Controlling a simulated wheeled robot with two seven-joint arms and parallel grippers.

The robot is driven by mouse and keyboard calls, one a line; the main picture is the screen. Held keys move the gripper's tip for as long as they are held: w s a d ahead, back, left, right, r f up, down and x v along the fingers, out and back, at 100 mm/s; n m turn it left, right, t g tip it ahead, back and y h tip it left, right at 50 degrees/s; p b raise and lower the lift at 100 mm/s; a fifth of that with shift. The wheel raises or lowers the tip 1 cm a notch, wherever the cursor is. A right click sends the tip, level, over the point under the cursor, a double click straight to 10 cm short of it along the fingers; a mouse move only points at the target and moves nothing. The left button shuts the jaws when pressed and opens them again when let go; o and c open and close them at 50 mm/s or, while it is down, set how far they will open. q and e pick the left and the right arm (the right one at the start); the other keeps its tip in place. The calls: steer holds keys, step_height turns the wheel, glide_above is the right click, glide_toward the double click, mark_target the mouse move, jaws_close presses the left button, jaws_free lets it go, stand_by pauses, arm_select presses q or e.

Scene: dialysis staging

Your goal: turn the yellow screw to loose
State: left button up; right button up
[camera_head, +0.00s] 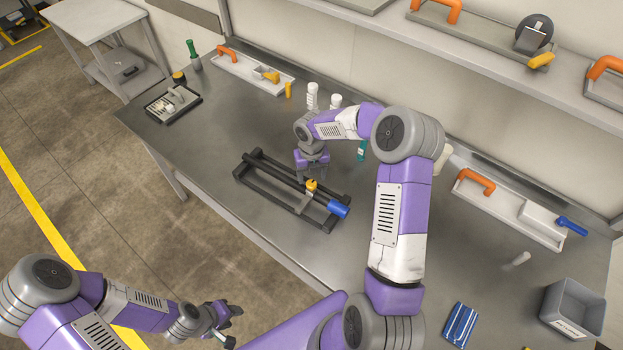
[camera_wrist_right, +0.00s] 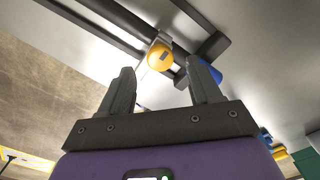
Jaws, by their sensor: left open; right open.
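The yellow screw (camera_head: 311,185) stands on a clamp on a black rail frame (camera_head: 262,198) on the steel table. In the right wrist view the yellow screw (camera_wrist_right: 160,55) shows as a round knob with a dark slot, ahead of and between the fingertips. My right gripper (camera_wrist_right: 165,80) is open and empty, its two fingers pointing toward the screw, apart from it as far as I can tell. My left gripper (camera_head: 232,325) is open and empty, off the table at the lower left.
A blue-ended bar (camera_head: 338,209) lies along the frame. Two white bottles (camera_head: 312,95) stand behind my right arm. A small black tray (camera_head: 173,104) is at the left, a grey bin (camera_head: 573,308) and blue striped packet (camera_head: 460,324) at the right. Table around the frame's left is clear.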

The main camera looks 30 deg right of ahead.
mark_target(312, 183)
step_height(312, 183, up, 4)
steer(key=shift+r, duration=0.1)
stand_by(0.6)
